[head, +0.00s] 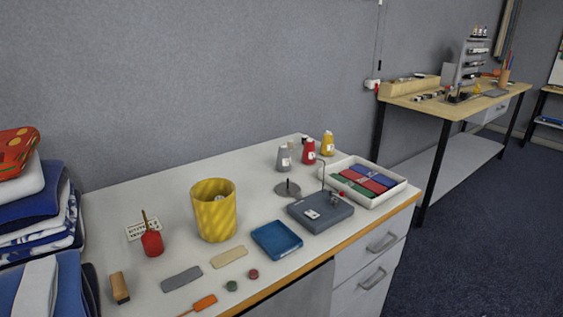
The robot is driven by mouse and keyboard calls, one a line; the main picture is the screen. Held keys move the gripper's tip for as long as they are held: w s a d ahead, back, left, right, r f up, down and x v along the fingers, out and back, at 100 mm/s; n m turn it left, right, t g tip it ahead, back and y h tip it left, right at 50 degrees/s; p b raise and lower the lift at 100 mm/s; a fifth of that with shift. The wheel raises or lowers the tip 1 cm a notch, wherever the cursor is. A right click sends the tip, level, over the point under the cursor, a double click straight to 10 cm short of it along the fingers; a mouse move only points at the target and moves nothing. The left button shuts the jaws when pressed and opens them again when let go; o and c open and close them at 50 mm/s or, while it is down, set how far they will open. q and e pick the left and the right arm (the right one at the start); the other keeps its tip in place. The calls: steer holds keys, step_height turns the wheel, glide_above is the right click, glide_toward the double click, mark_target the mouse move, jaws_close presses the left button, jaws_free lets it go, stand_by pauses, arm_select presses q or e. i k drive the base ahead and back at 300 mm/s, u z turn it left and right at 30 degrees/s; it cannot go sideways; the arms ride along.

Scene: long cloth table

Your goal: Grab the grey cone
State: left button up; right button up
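The grey cone (284,158) stands upright at the back of the white table, left of a red cone (309,151) and a yellow cone (328,144). It looks like a thread cone with a small white label. A grey disc with a short dark spindle (288,188) lies just in front of it. Neither of my grippers shows in the head view.
A yellow cup (214,210) stands left of the cones. A dark grey device (320,210), a blue tray (277,240) and a white box of folded cloths (401,188) are in front and to the right. Stacked fabrics (38,215) fill the left.

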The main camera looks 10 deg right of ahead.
mark_target(284, 161)
steer(key=z, duration=2)
steer(key=i, duration=5)
steer(key=z, duration=3.05)
steer(key=k, duration=2.25)
steer(key=z, duration=2)
